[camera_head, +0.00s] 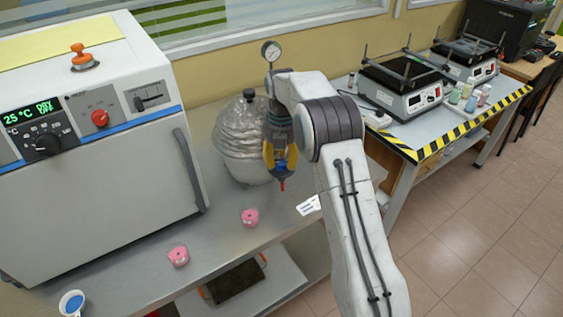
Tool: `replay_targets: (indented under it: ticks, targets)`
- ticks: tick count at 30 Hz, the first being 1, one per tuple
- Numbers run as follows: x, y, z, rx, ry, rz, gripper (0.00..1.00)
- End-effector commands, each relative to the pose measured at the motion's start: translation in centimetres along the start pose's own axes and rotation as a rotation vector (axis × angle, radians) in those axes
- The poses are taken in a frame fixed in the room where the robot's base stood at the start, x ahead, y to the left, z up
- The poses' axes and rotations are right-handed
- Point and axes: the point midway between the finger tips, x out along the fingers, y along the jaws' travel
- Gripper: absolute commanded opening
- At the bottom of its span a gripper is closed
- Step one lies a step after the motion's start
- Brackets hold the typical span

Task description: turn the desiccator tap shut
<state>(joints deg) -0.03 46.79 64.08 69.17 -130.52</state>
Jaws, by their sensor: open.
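The desiccator (237,143) is a rounded, clear, wrinkled-looking vessel with a black knob (249,94) on top. It stands on the grey bench behind my gripper. A round pressure gauge (271,51) shows just above my arm. My gripper (281,176) hangs pointing down in front of the desiccator's right side, with yellow and dark fingers. It is open. A small red and blue piece shows at its lower end; I cannot tell if it is the tap or part of the gripper. I cannot make out the tap, and my arm hides the area right of the desiccator.
A white oven (105,190) with a control panel fills the left. Two pink pieces (250,216) and (178,256) and a blue-filled cup (72,303) lie on the front bench (130,280). A second table (440,143) with hotplate-like devices and bottles stands right.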

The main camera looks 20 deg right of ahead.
Motion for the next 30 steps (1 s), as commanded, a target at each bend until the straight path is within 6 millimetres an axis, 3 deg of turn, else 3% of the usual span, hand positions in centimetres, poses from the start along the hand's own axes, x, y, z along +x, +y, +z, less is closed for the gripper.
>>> replay_targets:
  ticks: [15,30]
  targets:
    - [0.94,-0.01,-0.01,0.001,0.000,0.000,0.42]
    - [0.94,-0.02,-0.01,0.001,0.000,0.000,0.00]
